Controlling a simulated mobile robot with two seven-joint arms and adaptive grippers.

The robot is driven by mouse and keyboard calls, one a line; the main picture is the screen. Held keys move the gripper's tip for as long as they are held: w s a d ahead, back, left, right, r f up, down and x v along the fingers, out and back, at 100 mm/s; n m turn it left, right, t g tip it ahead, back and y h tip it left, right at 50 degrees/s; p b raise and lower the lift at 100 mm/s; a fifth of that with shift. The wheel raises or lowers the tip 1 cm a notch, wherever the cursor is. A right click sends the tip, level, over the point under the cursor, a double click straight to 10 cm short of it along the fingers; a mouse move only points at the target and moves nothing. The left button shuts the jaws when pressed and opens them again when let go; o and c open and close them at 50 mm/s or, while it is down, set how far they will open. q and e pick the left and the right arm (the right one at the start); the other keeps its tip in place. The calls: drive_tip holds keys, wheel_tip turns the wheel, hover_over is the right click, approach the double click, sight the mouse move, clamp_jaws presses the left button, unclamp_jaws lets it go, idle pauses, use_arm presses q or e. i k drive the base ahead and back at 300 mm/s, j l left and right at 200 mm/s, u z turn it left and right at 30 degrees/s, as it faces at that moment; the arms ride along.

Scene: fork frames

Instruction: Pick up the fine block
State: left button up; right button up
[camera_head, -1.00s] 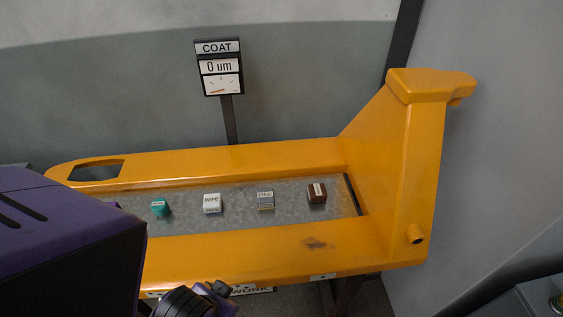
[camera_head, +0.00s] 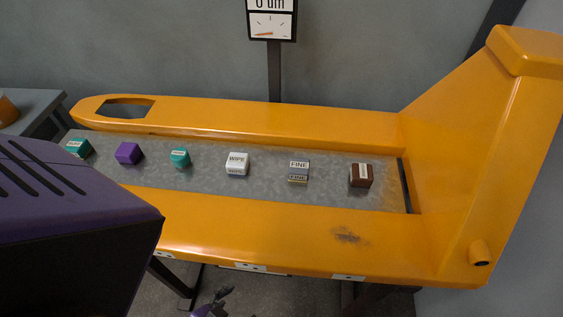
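The fine block (camera_head: 299,172) is a small grey block with a pale band and labels reading FINE on its top and front. It sits on the grey speckled strip inside the yellow frame (camera_head: 270,225), between the white WIPE block (camera_head: 237,164) and a brown block (camera_head: 361,176). Nothing touches it. A small dark and purple piece, seemingly the tip of my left gripper (camera_head: 217,301), shows at the bottom edge, well below and left of the fine block. Its opening cannot be made out. My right gripper is out of view.
A teal block (camera_head: 180,158), a purple block (camera_head: 128,153) and a green block (camera_head: 79,148) stand farther left on the strip. The yellow frame's tall end rises at right. A gauge sign (camera_head: 270,22) stands behind. A grey table (camera_head: 38,108) is at far left.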

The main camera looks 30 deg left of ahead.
sight(298, 168)
drive_tip(key=i+u, duration=0.2)
drive_tip(key=u, duration=0.25)
drive_tip(key=i+u, duration=0.2)
drive_tip(key=u, duration=0.25)
drive_tip(key=k+j+u, duration=0.1)
drive_tip(key=k+u, duration=0.15)
drive_tip(key=k, duration=0.25)
drive_tip(key=k+j+u, duration=0.3)
drive_tip(key=k, duration=0.25)
drive_tip(key=l, duration=0.1)
